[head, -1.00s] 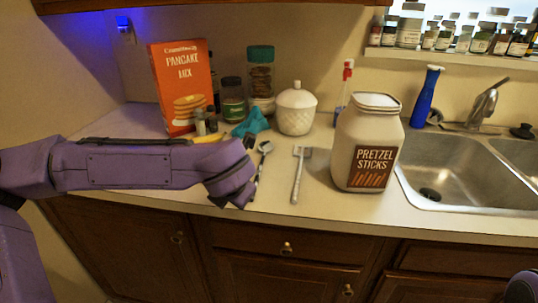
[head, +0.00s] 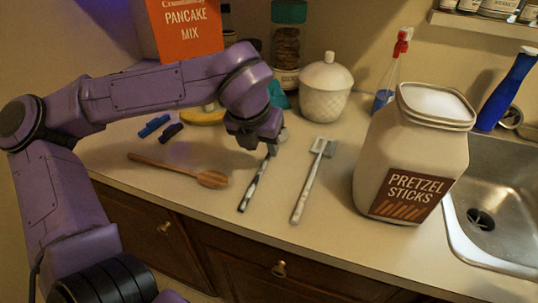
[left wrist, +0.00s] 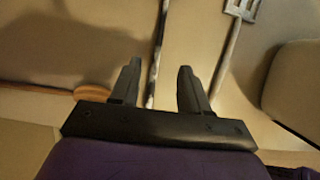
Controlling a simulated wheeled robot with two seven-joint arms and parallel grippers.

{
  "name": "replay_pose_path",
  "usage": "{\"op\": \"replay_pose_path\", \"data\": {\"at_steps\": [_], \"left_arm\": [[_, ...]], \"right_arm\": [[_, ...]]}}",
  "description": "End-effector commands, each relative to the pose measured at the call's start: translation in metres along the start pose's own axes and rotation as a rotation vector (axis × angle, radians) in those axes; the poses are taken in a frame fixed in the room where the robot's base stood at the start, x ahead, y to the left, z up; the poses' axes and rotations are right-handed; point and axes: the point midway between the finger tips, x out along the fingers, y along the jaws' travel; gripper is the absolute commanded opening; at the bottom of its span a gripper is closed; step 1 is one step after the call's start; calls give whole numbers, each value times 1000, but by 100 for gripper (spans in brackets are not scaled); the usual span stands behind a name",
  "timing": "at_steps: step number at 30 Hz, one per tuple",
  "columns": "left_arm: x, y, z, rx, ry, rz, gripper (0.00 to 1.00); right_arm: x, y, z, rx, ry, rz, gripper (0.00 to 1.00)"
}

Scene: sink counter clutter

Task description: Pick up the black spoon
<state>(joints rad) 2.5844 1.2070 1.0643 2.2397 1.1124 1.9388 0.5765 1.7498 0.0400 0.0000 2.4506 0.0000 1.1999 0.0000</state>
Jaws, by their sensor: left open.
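The black spoon (head: 254,187) lies on the counter, its shiny dark handle pointing toward the front edge. Its bowl end is partly hidden by my left gripper (head: 259,149), which is just above the upper handle. In the left wrist view, my left gripper (left wrist: 158,78) is open. The spoon's thin handle (left wrist: 154,72) runs between the two fingers, nearer the left one. No grip on it shows.
A grey slotted turner (head: 311,183) lies right of the spoon, and a wooden spoon (head: 180,170) lies left. The pretzel jar (head: 412,155) stands farther right by the sink (head: 490,215). A white lidded jar (head: 324,88) stands behind.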

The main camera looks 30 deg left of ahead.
Motion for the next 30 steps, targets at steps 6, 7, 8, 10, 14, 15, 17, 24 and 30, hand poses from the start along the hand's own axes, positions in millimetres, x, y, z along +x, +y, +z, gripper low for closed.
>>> {"op": "replay_pose_path", "data": {"at_steps": [6,7,8,10,14,15,17,24,30], "left_arm": [[31,4,-2,1,5,1,46],[37,4,-2,1,5,1,46],[42,5,-2,2,3,1,46],[53,4,-2,1,2,1,46],[61,4,-2,2,-1,1,46],[61,4,-2,2,-2,1,46],[60,4,-2,2,-2,1,46],[60,4,-2,2,-2,1,0],[60,4,-2,2,-2,1,0]], "right_arm": [[-4,0,-2,0,1,0,43],[-5,0,-2,0,1,0,43],[-5,0,-2,0,1,0,43],[-4,0,-2,0,1,0,43],[-4,0,-2,0,1,0,43],[-4,0,-2,0,1,0,43],[-4,0,-2,0,1,0,43],[-4,0,-2,0,1,0,43],[-4,0,-2,0,1,0,43]]}}
